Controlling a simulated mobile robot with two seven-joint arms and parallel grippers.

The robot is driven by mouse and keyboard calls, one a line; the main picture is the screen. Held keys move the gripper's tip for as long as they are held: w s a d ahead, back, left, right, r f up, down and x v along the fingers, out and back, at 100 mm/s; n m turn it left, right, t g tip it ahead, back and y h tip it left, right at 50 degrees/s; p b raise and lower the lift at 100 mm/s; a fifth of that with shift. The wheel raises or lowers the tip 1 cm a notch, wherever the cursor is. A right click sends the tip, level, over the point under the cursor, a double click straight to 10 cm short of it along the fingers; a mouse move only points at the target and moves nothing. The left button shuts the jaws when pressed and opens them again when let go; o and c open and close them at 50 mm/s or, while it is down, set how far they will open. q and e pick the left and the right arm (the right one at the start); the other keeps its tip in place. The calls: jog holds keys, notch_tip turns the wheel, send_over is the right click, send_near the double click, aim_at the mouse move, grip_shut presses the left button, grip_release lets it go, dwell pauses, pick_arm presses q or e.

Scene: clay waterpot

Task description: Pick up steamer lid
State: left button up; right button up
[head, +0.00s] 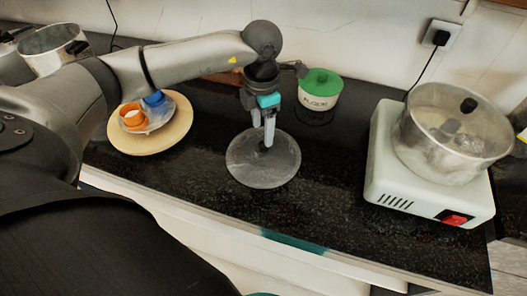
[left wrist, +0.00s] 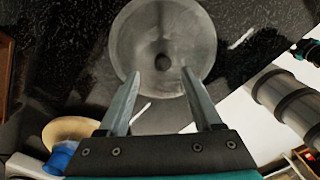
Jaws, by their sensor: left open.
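The steamer lid (head: 250,168) is a flat, round grey disc lying on the dark counter in the middle of the head view. In the left wrist view the lid (left wrist: 190,30) shows a small dark knob (left wrist: 162,61) at its centre. My left gripper (head: 268,143) points down above the lid; in the head view its fingers hide part of the disc. In the left wrist view the fingers of the left gripper (left wrist: 160,76) are apart, with the knob in line with the gap between them. Nothing is held. My right gripper is not in view.
A white hotplate (head: 384,185) carrying a pot with a see-through lid (head: 430,125) stands to the right. A white canister with a green lid (head: 321,82) stands behind. A round wooden board (head: 178,136) with orange and blue cups lies left. The counter's front edge is close.

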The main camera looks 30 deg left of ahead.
aim_at(263, 145)
pick_arm(q)
jog(key=f, duration=0.5)
jog(key=shift+s+d+b, duration=0.1)
jog(key=shift+d+b, duration=0.15)
jog(key=shift+b, duration=0.15)
grip_shut()
